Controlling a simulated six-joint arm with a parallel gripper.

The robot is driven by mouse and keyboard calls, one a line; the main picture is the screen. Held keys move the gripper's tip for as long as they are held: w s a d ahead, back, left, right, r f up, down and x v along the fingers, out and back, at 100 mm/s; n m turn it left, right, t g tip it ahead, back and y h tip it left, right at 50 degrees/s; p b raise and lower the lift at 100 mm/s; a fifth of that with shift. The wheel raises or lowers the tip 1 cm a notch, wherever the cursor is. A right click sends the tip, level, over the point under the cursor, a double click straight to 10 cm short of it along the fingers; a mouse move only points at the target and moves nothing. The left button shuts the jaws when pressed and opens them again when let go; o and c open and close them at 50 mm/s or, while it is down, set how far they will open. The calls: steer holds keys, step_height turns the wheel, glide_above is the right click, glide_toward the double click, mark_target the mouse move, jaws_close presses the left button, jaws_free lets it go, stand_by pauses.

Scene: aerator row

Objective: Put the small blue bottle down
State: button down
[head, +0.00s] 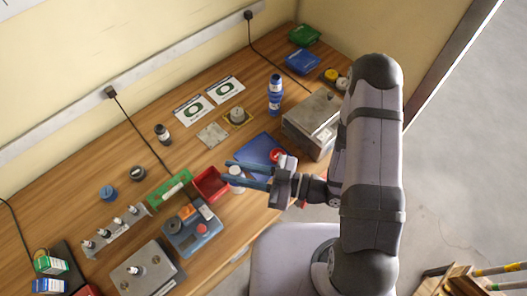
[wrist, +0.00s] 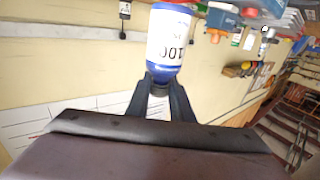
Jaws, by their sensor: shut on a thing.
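My gripper (head: 231,172) reaches left over the workbench, its two fingers closed on a small bottle. In the wrist view, the small blue bottle (wrist: 167,48) has a white label with dark print and a blue rounded end towards my gripper (wrist: 166,100). In the head view only a white part of the held bottle (head: 237,174) shows between the fingers. I cannot tell there whether its base touches the bench.
A red bin (head: 210,184) lies just left of the fingers, and a blue mat (head: 255,146) lies behind them. Another blue bottle (head: 275,97) stands farther back by a grey metal box (head: 310,125). A blue-grey device (head: 190,232) stands in front. Bare wood shows around the printed cards (head: 194,109).

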steer(key=w+a+r+m+t+h+b, duration=0.1)
steer(key=w+r+m+t+b, duration=0.2)
steer(key=w, duration=0.7)
steer(key=w+d+m+t+h, duration=0.5)
steer(key=w+d+t+h, duration=0.1)
steer(key=w+d+t, duration=0.2)
step_height(320, 180, down, 10)
steer(key=shift+w+a, duration=0.2)
steer(key=shift+a, duration=0.1)
steer(key=c, duration=1.6)
jaws_free()
steer(key=shift+o, duration=0.2)
